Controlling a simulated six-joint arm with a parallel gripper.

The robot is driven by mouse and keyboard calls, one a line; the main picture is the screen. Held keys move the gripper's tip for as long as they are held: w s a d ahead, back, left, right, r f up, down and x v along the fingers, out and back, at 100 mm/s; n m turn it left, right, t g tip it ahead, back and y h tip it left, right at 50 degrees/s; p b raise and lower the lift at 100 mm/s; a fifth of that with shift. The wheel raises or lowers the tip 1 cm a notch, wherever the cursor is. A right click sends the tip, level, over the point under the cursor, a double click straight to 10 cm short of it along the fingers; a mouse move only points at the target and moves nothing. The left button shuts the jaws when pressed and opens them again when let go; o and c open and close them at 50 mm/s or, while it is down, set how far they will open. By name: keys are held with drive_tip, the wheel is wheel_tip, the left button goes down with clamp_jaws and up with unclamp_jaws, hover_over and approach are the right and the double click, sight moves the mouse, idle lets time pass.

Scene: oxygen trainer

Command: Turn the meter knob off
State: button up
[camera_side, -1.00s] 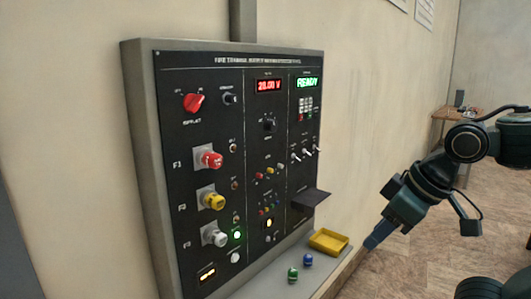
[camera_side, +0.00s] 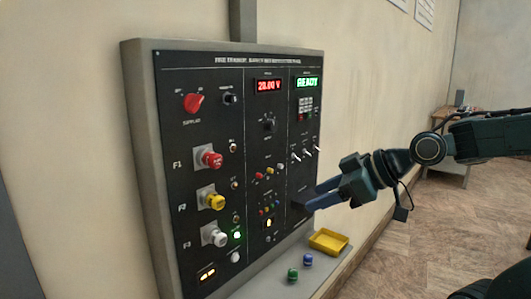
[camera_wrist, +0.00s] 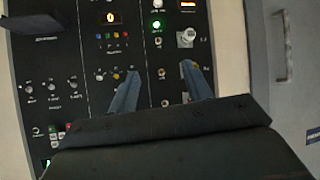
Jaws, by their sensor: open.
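The black meter knob (camera_side: 268,124) sits on the panel's middle column, below the red 28.00 V display (camera_side: 269,85). Its pointer setting is too small to read. My gripper (camera_side: 306,204) is lower and to the right of it, in front of the right column by the dark shelf, apart from the knob. In the wrist view, which looks at the panel upside down, my two fingers (camera_wrist: 160,71) are spread with nothing held between them. The meter knob does not show clearly there; my gripper body covers the lower part of that view.
The dark shelf (camera_wrist: 32,23) juts from the panel near my fingers. Red (camera_side: 211,159), yellow (camera_side: 214,202) and silver (camera_side: 217,237) knobs stick out at left. A yellow tray (camera_side: 328,241) and green (camera_side: 292,274) and blue (camera_side: 308,259) pieces lie on the ledge.

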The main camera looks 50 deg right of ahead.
sight(275, 126)
drive_tip(key=w+d+r+m+t+h, duration=0.1)
drive_tip(key=w+d+r+t, duration=0.2)
drive_tip(key=d+r+t, duration=0.4)
wheel_tip(275, 126, up, 2)
drive_tip(key=shift+w+d, duration=0.4)
drive_tip(key=shift+d, duration=0.8)
drive_tip(key=shift+w, duration=0.2)
drive_tip(key=shift+w+a, duration=0.15)
drive_tip(key=shift+w, duration=3.2)
drive_tip(key=shift+w+a, duration=0.15)
drive_tip(key=shift+w, duration=3.2)
drive_tip(key=c, duration=1)
